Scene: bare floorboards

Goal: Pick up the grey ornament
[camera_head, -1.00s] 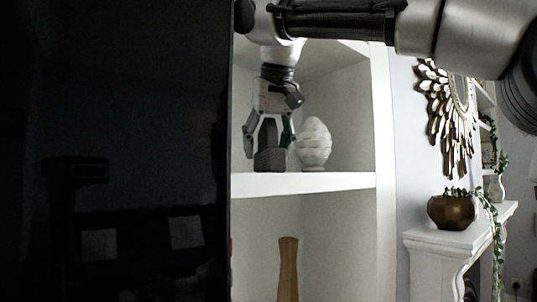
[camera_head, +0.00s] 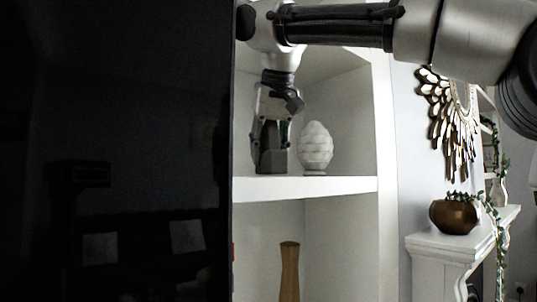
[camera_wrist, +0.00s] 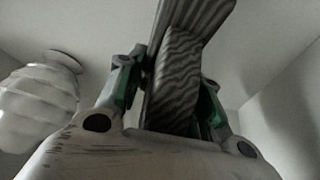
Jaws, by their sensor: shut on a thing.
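The grey ornament (camera_head: 272,160) stands on the upper white shelf, with a blocky base and a narrower upper part. My gripper (camera_head: 270,135) reaches down over it from above, its fingers on either side of the upper part. In the wrist view the ornament (camera_wrist: 178,80) shows striped grey surfaces between the two green-marked fingers of my gripper (camera_wrist: 165,95), which are shut on it. The base appears to be at shelf level; I cannot tell whether it touches the shelf.
A white ribbed egg-shaped ornament (camera_head: 316,148) stands just right on the same shelf (camera_head: 330,185); it also shows in the wrist view (camera_wrist: 38,100). A wooden vase (camera_head: 289,270) is below. A large black screen (camera_head: 115,150) borders the left. A bronze pot (camera_head: 453,215) stands on the mantel (camera_head: 470,238).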

